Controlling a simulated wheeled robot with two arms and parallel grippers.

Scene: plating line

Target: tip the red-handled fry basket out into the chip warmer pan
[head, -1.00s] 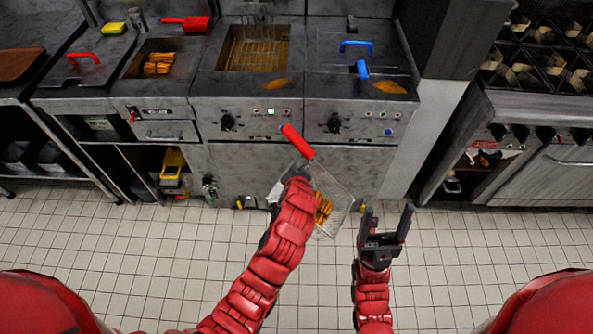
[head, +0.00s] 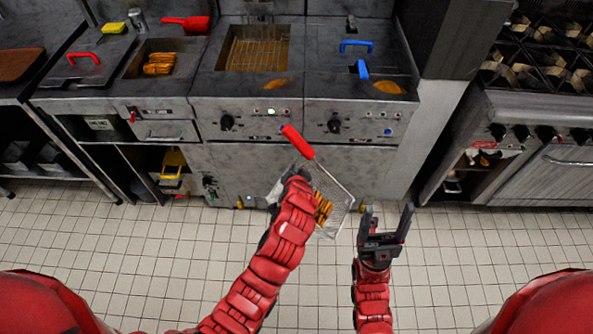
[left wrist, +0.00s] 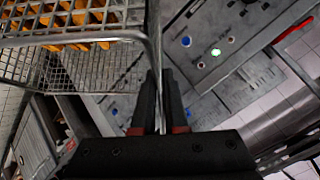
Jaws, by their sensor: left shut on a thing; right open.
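The fry basket, a wire basket with a red handle (head: 297,141), hangs in front of the fryer cabinet with orange fries (head: 322,207) inside. My left gripper (left wrist: 165,110) is shut on the basket's wire frame; in the head view its fingers are mostly hidden behind my arm. The basket's mesh (left wrist: 70,62) fills the upper left of the left wrist view. The chip warmer pan (head: 157,62) is the recessed well at the upper left of the head view, with some fries in it. My right gripper (head: 384,232) is open and empty to the right of the basket.
The fryer vat (head: 257,52) with a wire rack is right of the pan. A blue-handled lid (head: 357,46) covers the well beside it. A red scoop (head: 186,23) and a red-handled lid (head: 84,66) sit by the pan. The tiled floor is clear.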

